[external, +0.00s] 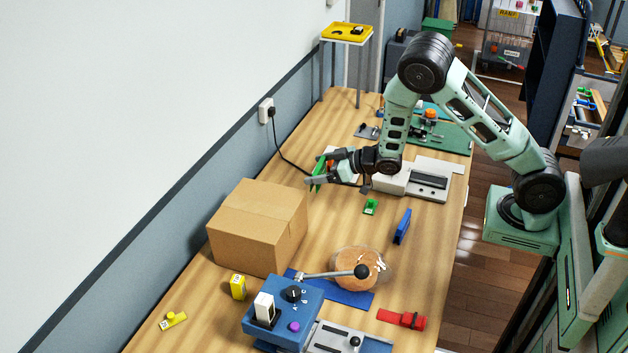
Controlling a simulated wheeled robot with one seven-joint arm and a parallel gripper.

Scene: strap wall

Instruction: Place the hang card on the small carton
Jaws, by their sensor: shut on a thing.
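My gripper (318,169) is shut on a thin green flat piece, which looks like the hang card (319,174). It holds the card upright above the table, with the fingers pointing left. The brown cardboard box, which I take for the small carton (252,237), stands closed on the table against the wall side. Its flat top is free. The card is apart from the carton, up and to the right of it in the external view. The fingers hide part of the card.
A small yellow box (238,287) stands in front of the carton. A blue lever device (283,312), a round tan item (357,268), a blue block (402,227) and a small green piece (370,207) are nearby. A black cable (284,152) runs from the wall socket.

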